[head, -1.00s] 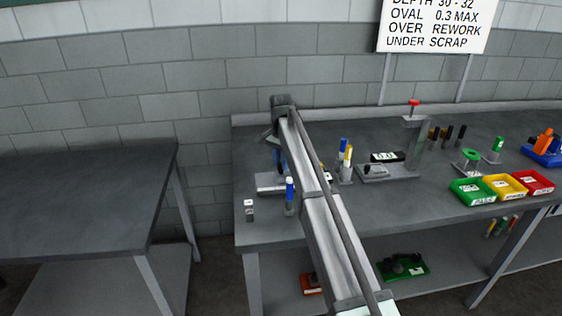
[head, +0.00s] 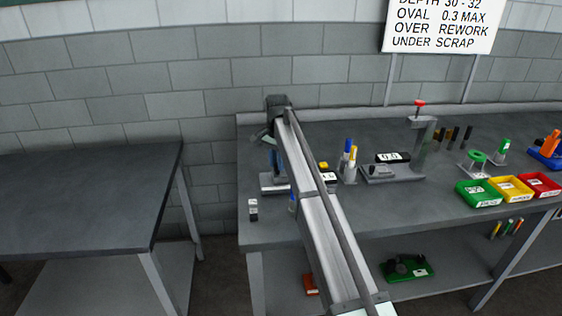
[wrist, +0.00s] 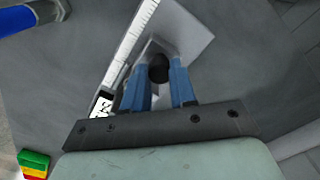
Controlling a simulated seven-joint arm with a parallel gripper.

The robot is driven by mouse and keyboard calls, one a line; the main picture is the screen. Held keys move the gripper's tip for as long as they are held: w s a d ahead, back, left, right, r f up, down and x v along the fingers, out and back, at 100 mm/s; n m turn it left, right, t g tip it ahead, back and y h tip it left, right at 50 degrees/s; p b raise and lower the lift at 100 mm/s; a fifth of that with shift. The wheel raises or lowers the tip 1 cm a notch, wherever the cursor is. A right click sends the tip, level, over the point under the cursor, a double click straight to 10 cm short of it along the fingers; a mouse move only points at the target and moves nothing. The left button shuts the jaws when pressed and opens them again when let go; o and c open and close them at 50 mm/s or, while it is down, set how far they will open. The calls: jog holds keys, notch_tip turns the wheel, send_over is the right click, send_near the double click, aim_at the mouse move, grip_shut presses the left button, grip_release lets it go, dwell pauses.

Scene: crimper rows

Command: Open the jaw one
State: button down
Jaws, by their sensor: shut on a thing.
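A grey sliding gauge with a white graduated scale (wrist: 133,42) and a small black-and-white display (wrist: 102,103) lies under my gripper in the wrist view. It has a pale metal plate (wrist: 188,32) and a round black knob (wrist: 158,69). My gripper (wrist: 159,64) has blue fingers, one on each side of the knob, shut on it. In the head view my gripper (head: 274,161) reaches down to the gauge's pale metal part (head: 271,184) near the bench's left end. My arm hides part of the gauge, and I cannot tell how far its jaw stands open.
A blue marker (head: 292,202) stands close by, partly behind my arm. A small black-and-white block (head: 253,210) stands near the front left.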

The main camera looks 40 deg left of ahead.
jog(key=c, duration=1.2)
grip_release()
notch_tip(320, 180, up, 14)
jog(key=shift+f, duration=0.1)
